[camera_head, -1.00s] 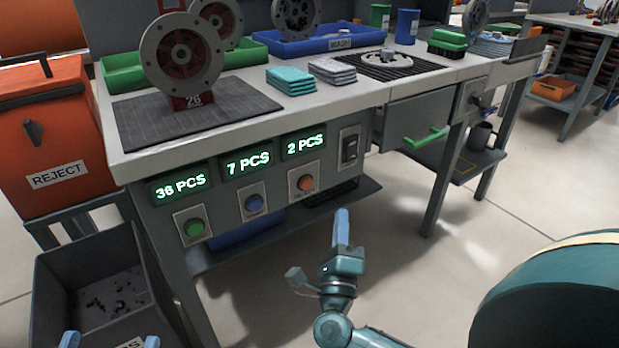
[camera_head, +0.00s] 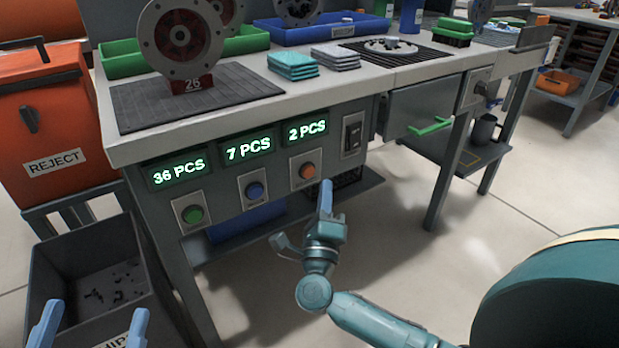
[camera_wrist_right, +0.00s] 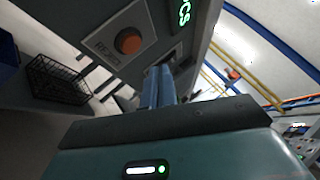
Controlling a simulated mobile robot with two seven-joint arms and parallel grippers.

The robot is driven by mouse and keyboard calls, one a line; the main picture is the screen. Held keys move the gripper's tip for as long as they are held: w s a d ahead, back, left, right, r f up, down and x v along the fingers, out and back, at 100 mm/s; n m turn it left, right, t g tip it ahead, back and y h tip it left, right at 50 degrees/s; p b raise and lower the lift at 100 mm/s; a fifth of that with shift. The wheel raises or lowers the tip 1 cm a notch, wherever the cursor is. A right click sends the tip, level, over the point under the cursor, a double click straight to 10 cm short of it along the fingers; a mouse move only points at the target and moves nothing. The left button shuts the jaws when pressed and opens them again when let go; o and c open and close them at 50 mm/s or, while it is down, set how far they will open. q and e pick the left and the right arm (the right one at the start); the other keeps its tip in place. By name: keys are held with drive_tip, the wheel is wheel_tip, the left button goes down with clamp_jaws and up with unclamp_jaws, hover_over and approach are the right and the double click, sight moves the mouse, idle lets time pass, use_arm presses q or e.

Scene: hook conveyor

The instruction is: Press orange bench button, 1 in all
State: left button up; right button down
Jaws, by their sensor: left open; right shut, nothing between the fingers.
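The orange bench button (camera_head: 307,171) sits on a light plate on the bench's front panel, below the "2 PCS" display (camera_head: 307,131). In the right wrist view the orange button (camera_wrist_right: 128,41) is up and left of my fingers. My right gripper (camera_head: 326,184) is shut and empty, its fingertips just below and right of the button in the head view; a gap to the button seems to remain in the wrist view. My left gripper (camera_head: 95,318) is open and empty at the lower left, over the dark bin.
A green button (camera_head: 193,214) and a blue button (camera_head: 255,190) sit left of the orange one. A black rocker switch (camera_head: 353,135) is to its right. A dark bin (camera_head: 90,262) stands at the lower left.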

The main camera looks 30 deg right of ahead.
sight(309, 172)
use_arm(q)
drive_tip(key=shift+w+a+r+m+t+h, duration=0.1)
drive_tip(key=shift+w+r+m+t+h, duration=0.1)
drive_tip(key=shift+r+m+t+h, duration=0.3)
use_arm(e)
drive_tip(key=shift+w+a, duration=0.15)
drive_tip(key=shift+w, duration=1.3)
use_arm(q)
drive_tip(key=shift+r, duration=0.1)
idle(0.4)
drive_tip(key=shift+b, duration=0.3)
use_arm(e)
drive_tip(key=shift+w, duration=0.45)
use_arm(q)
drive_tip(key=shift+f, duration=0.25)
use_arm(e)
drive_tip(key=shift+w, duration=0.4)
drive_tip(key=shift+s, duration=0.1)
use_arm(q)
drive_tip(key=shift+r+p, duration=0.35)
drive_tip(key=shift+r, duration=0.15)
use_arm(e)
drive_tip(key=shift+s, duration=0.75)
